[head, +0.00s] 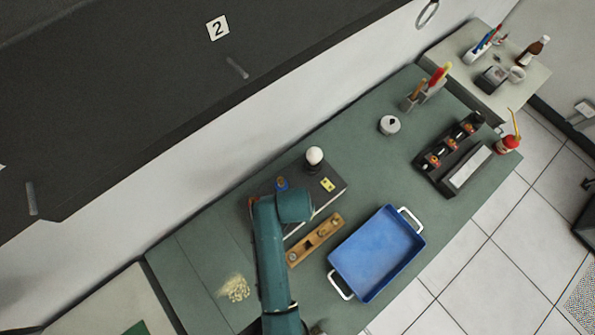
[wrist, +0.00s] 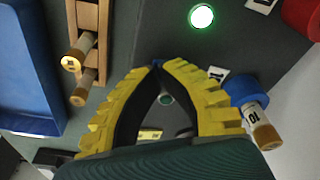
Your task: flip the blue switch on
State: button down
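A dark grey box (head: 325,198) lies under my arm in the head view; its grey top face (wrist: 235,45) fills the upper right of the wrist view. A dark round part (wrist: 165,99) shows through that gap. A round lamp (wrist: 201,17) on the box glows green-white. In the head view my arm hides part of the box and my fingertips.
A blue cylinder (wrist: 247,90) with a tan peg is close right of my fingers. A wooden rack (head: 316,238) with pegs lies beside the box. A blue tray (head: 377,252) is in front. A white round-topped object (head: 314,156) stands behind. A red object (wrist: 303,17) is at upper right.

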jog(key=shift+f, duration=0.25)
jog(key=shift+r, duration=0.1)
notch_tip(320, 180, up, 7)
jog(key=p, duration=0.7)
dwell(0.4)
